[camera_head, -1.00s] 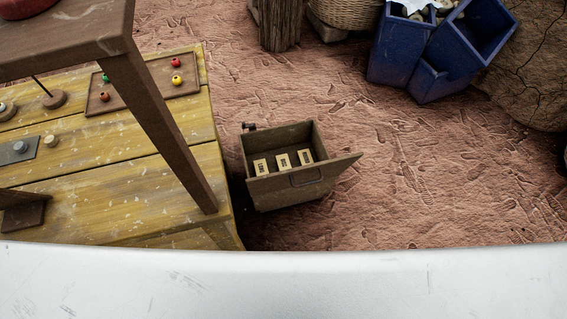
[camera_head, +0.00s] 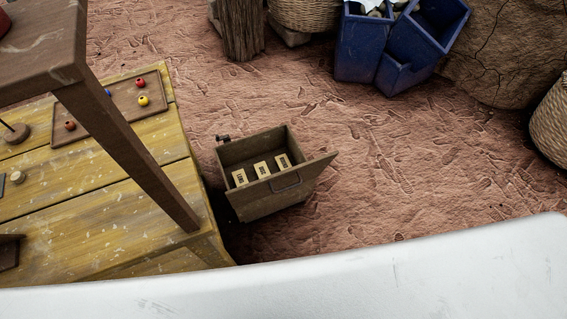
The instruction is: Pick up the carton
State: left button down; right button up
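No thing in view is plainly marked as the carton. Three small pale boxes with dark print, a left box (camera_head: 240,177), a middle box (camera_head: 262,169) and a right box (camera_head: 283,161), stand in a row inside an open brown drawer-like box (camera_head: 262,204). I cannot tell whether one of them is the carton. The brown box has a handle on its front and stands beside the yellow wooden table. Neither of my grippers is in view.
The yellow plank table (camera_head: 110,200) at left carries a tray (camera_head: 108,112) with coloured beads. A brown stool-like frame (camera_head: 125,150) stands over it. Blue bins (camera_head: 362,48) and a wicker basket (camera_head: 305,14) are at the back; another basket (camera_head: 550,120) is at right. The reddish floor between is clear.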

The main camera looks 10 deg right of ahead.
aim_at(261, 169)
jog(key=i+l, duration=0.2)
jog(key=l, duration=0.2)
jog(key=i+l, duration=0.25)
jog(key=l, duration=0.15)
jog(key=i+l, duration=0.2)
jog(key=l, duration=0.15)
jog(key=i+l, duration=0.25)
jog(key=l, duration=0.15)
jog(key=i+l, duration=0.2)
jog(key=l, duration=0.2)
jog(key=i+l+u, duration=0.1)
jog(key=i+l, duration=0.15)
jog(key=l, duration=0.15)
